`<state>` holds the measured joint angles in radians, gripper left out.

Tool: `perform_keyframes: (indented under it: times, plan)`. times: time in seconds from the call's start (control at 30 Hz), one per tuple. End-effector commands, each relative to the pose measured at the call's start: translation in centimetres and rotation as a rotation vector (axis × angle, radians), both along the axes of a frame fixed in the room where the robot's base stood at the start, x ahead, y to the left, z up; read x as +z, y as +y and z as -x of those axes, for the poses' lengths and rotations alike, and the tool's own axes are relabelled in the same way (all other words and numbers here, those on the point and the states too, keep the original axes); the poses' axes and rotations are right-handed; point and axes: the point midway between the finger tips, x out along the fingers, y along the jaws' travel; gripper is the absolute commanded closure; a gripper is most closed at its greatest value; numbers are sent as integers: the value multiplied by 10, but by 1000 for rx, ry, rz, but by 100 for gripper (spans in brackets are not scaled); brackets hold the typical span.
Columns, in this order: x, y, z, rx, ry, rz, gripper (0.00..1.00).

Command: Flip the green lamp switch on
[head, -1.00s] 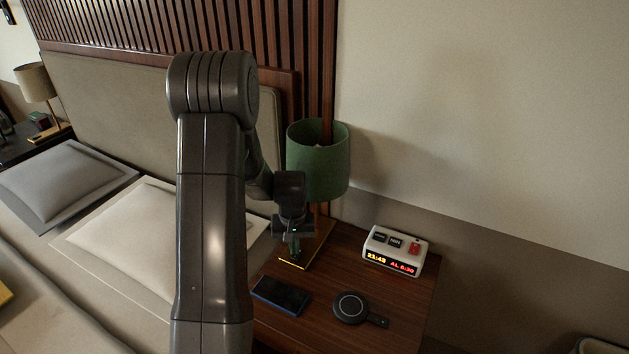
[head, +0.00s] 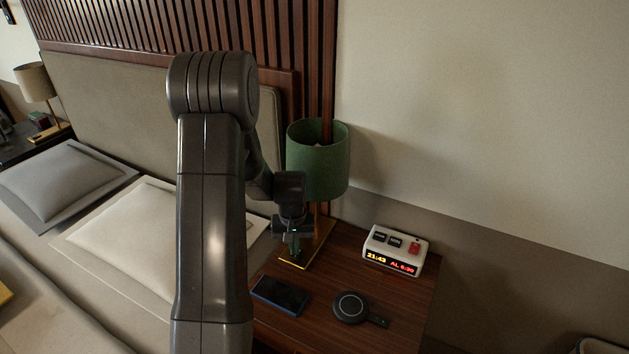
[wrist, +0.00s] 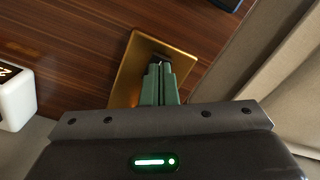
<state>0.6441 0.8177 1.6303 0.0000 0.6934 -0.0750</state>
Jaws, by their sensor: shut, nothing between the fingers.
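The green lamp (head: 317,165) stands on the bedside table, with a green drum shade and a gold base plate (head: 305,250). My gripper (head: 295,250) points down over the base plate, below and in front of the shade. In the wrist view my gripper (wrist: 160,75) is shut and empty, its green fingers side by side. A small dark switch (wrist: 158,60) on the gold plate (wrist: 128,80) shows at the fingertips, mostly hidden by them. I cannot tell whether the fingers touch it or which way it is set.
On the wooden table (head: 340,265) lie a dark phone (head: 281,295) and a round black charger (head: 350,307). A white alarm clock (head: 395,250) stands at the right. The bed with pillows (head: 120,235) is at the left.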

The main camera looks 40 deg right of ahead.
Motion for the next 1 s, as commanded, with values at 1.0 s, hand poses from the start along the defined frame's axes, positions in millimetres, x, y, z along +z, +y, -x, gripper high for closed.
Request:
perform_keyframes:
  times: [1.0]
  plan:
    - [-16, 0, 0, 0, 0, 0, 100]
